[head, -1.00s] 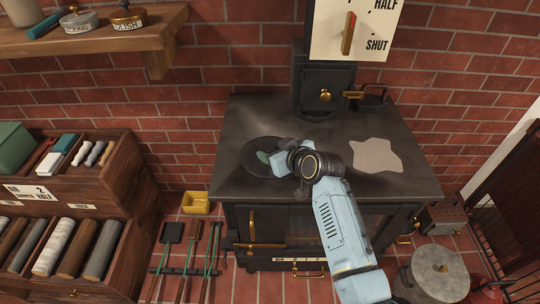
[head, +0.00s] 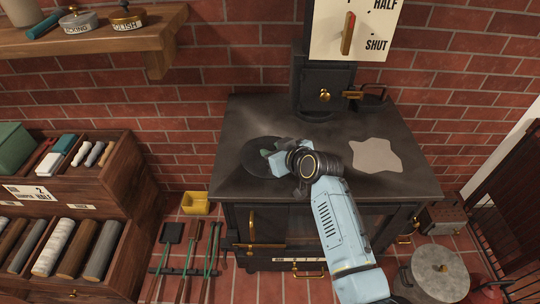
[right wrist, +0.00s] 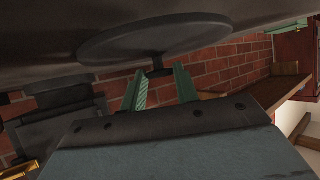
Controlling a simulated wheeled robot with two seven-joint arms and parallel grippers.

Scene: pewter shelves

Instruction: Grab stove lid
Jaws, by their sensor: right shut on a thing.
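The stove lid (head: 258,168) is a dark round disc at the left of the black stove top (head: 235,125). My right gripper (head: 268,153) reaches over it from the right, with its green fingertips at the lid's middle. In the right wrist view the lid (right wrist: 150,36) shows as a flat disc with a small dark knob (right wrist: 158,68) at the green fingers of my right gripper (right wrist: 160,76). The gripper is shut on the lid's knob. I cannot tell whether the lid sits flush or slightly raised. My left gripper is not in view.
A pale irregular patch (head: 376,155) lies on the stove top at the right. The stovepipe base (head: 325,90) stands behind. Wooden racks (head: 120,205) are at the left, with a yellow box (head: 195,203) and hearth tools on the floor. A grey round-lidded bin (head: 440,270) is at the front right.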

